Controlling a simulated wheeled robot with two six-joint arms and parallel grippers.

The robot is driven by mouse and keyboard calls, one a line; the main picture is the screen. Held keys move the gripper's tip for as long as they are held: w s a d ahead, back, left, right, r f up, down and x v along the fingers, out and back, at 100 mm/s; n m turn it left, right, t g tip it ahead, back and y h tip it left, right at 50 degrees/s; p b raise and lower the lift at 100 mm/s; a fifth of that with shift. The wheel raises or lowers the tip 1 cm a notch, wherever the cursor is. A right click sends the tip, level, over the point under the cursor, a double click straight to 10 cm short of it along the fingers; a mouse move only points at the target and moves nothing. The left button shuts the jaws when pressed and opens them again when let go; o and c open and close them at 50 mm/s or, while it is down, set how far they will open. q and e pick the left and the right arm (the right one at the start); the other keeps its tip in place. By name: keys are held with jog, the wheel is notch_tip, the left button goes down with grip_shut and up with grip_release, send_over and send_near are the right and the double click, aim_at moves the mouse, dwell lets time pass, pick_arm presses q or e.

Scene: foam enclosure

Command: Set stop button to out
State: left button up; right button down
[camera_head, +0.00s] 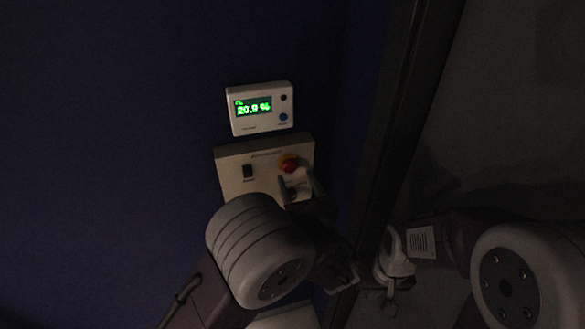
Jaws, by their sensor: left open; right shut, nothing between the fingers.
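I cannot tell whether a finger touches the button, nor whether the button is in or out. My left wrist covers the panel's lower part. My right gripper (389,291) is shut and empty, low in the picture, right of the dark post and away from the panel.
A white display box (260,108) reading about 20.9 % in green hangs just above the panel. A black rocker switch (248,171) is left of the button. A dark vertical post (405,120) stands right of the panel. The blue wall at left is bare.

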aim_at(291, 169)
pick_arm(q)
jog(key=x, duration=0.4)
jog(key=shift+a+p, duration=0.1)
jog(key=shift+p, duration=0.3)
grip_shut()
jog(key=shift+s+d+f+b, duration=0.15)
jog(key=shift+s+d+b, duration=0.1)
jog(key=shift+s+b, duration=0.25)
jog(key=shift+s, duration=0.25)
jog(key=shift+c, duration=0.7)
grip_release()
jog(key=shift+o, duration=0.7)
jog(key=shift+s, duration=0.15)
